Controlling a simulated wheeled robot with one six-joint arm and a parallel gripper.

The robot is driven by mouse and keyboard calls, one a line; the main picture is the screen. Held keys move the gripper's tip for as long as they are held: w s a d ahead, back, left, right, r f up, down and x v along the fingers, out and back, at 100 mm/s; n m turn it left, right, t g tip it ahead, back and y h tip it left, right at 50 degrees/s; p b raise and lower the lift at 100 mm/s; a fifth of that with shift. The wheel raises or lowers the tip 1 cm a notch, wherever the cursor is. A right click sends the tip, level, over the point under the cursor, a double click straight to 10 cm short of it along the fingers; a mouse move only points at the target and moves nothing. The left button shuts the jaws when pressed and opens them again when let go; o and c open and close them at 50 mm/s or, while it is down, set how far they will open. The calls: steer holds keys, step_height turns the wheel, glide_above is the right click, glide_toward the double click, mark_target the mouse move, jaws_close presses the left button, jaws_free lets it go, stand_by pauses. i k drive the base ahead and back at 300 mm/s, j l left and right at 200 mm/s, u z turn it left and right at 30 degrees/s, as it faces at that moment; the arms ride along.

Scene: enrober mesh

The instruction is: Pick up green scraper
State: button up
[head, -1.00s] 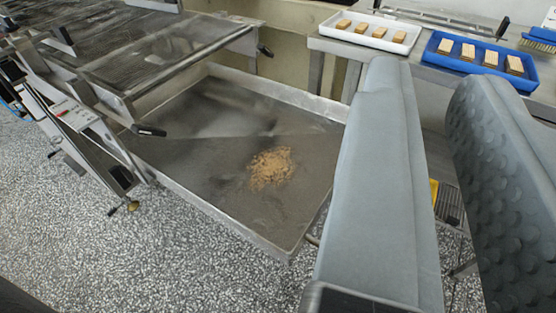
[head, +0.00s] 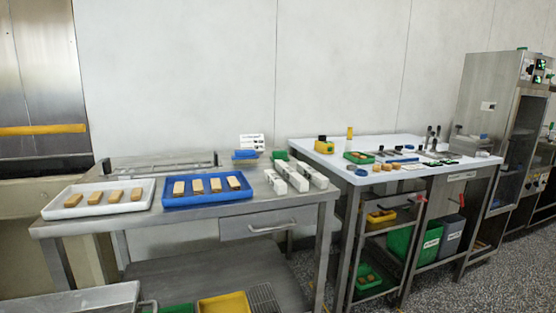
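I cannot make out a green scraper for certain. A small green item (head: 280,156) shows at the back of the left steel table (head: 215,212), partly hidden behind white blocks (head: 290,176); its shape is too small to tell. A blue item (head: 245,155) is just left of it, below a small white sign. My gripper is not in view.
A white tray (head: 66,213) and a blue tray (head: 168,204) hold tan bars on the left table. The white-topped table (head: 400,148) at right carries many small items, with green and grey bins below. A steel cabinet stands far right. Speckled floor lies in front.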

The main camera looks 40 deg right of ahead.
mark_target(276, 155)
steer(key=i+l, duration=0.6)
steer(key=l, duration=0.2)
steer(key=i+l+z, duration=0.1)
steer(key=i+l, duration=0.5)
steer(key=l, duration=0.25)
steer(key=i+l, duration=0.65)
steer(key=l, duration=0.1)
